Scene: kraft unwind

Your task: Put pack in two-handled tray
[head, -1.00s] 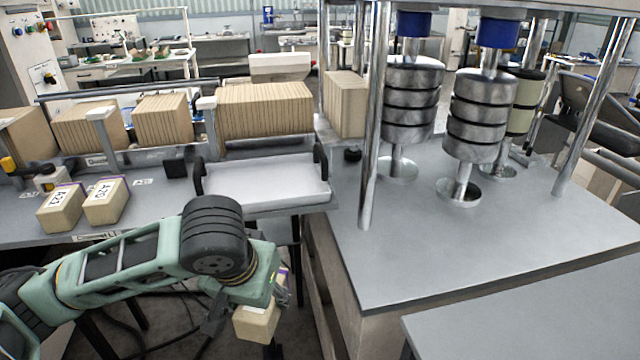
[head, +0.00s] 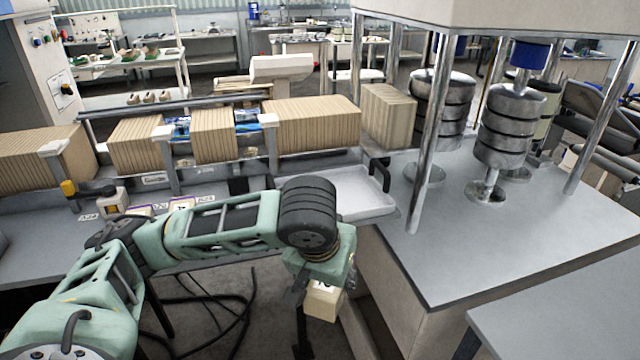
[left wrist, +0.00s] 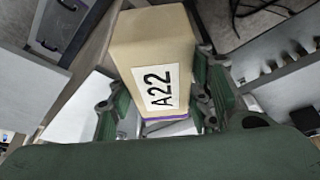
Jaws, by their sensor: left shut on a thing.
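My left gripper (head: 316,284) is shut on a beige pack (head: 322,303), low in front of the bench in the head view. In the left wrist view the pack (left wrist: 153,45) sits between the fingers, with a white label reading A22 and a purple strip. The two-handled tray (head: 352,194) is white and shallow and lies on the bench beyond my left wrist. Its right dark handle shows; my arm hides its left part. The pack is apart from the tray, nearer to me. My right gripper is not in view.
Other packs (head: 183,203) lie on the bench at left, partly behind my arm. Rows of brown cardboard (head: 311,124) stand behind the tray. At right is a grey machine table (head: 480,245) with metal posts and stacked cylinders. Dark cables lie on the floor.

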